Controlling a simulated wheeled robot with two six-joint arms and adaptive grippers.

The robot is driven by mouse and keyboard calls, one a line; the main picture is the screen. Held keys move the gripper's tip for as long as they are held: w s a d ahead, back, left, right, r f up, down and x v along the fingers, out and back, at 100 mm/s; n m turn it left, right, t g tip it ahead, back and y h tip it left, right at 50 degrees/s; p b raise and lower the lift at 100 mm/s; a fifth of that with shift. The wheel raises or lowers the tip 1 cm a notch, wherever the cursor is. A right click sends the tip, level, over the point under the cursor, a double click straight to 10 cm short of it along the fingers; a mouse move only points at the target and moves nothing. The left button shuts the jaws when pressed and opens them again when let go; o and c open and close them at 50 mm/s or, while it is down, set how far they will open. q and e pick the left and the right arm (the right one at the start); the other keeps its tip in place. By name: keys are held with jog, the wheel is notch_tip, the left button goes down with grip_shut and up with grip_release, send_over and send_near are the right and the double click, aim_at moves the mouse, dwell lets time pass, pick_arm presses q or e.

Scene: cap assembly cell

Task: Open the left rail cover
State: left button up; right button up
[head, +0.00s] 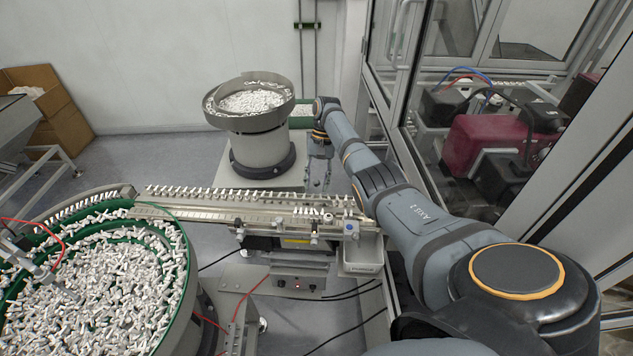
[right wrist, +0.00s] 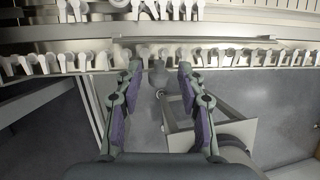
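The rail (head: 225,212) runs from the large bowl to the right, with a row of white caps along its far side. A long flat metal strip (head: 175,213) lies along its left part; I cannot tell for sure whether this is the left rail cover, and no raised cover shows. My right gripper (head: 318,178) hangs just beyond the rail's far side. In the right wrist view my right gripper (right wrist: 160,70) is open and empty, its fingertips close to a row of white caps (right wrist: 45,62) on the rail; contact cannot be told. My left gripper is out of view.
A large green-rimmed bowl (head: 180,245) full of white parts stands at the front left. A smaller metal bowl feeder (head: 250,125) stands behind the rail. A small grey bin (head: 362,257) hangs at the rail's right end. A glazed machine frame (head: 395,105) stands at right.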

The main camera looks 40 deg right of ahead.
jog(key=shift+s, duration=0.1)
jog(key=shift+r, duration=0.25)
jog(key=v, duration=0.7)
jog(key=shift+d+f, duration=0.1)
